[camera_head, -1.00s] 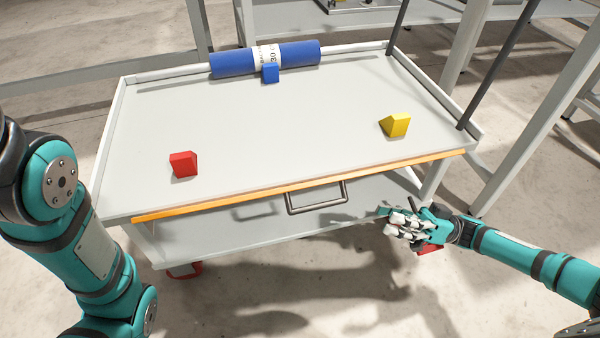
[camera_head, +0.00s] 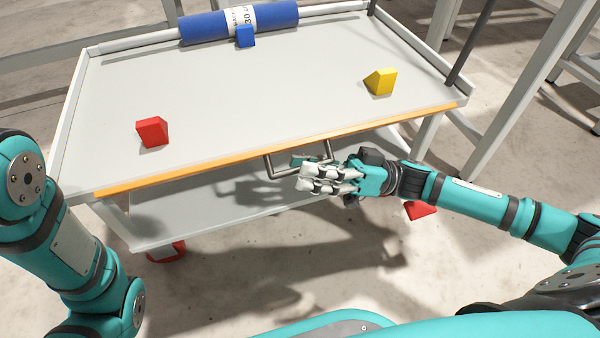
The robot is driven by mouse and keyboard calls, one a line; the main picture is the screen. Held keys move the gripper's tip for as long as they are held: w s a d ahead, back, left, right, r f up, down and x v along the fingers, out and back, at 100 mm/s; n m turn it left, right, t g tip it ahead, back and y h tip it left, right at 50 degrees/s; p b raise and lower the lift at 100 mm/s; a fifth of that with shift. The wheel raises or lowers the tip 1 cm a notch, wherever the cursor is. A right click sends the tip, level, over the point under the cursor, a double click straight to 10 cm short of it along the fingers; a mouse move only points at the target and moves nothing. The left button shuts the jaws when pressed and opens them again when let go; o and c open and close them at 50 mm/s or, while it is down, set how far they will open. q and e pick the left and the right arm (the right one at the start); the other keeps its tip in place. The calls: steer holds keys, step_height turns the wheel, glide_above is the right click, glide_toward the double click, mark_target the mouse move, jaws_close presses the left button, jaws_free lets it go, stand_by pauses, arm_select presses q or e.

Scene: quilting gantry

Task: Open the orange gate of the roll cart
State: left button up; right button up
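The roll cart (camera_head: 225,95) has a pale grey top. Its orange gate (camera_head: 250,157) shows as a thin orange strip along the near edge. A grey bar handle (camera_head: 268,166) hangs from the gate's front. My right gripper (camera_head: 305,178) is at the right part of the handle, with its pale fingers overlapping the bar and hiding part of it. I cannot tell whether the fingers touch or close on the handle. My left arm comes in at the left, but its gripper is out of view.
A blue roll (camera_head: 205,27) lies at the cart's back, with a blue wedge (camera_head: 245,37) against it. A red wedge (camera_head: 152,132) and a yellow wedge (camera_head: 383,80) sit on the top. Grey frame legs (camera_head: 510,110) stand at the right. The near floor is clear.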

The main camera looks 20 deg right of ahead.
steer(key=shift+x, duration=0.85)
steer(key=shift+c, duration=0.3)
jaws_close()
steer(key=shift+n, duration=0.3)
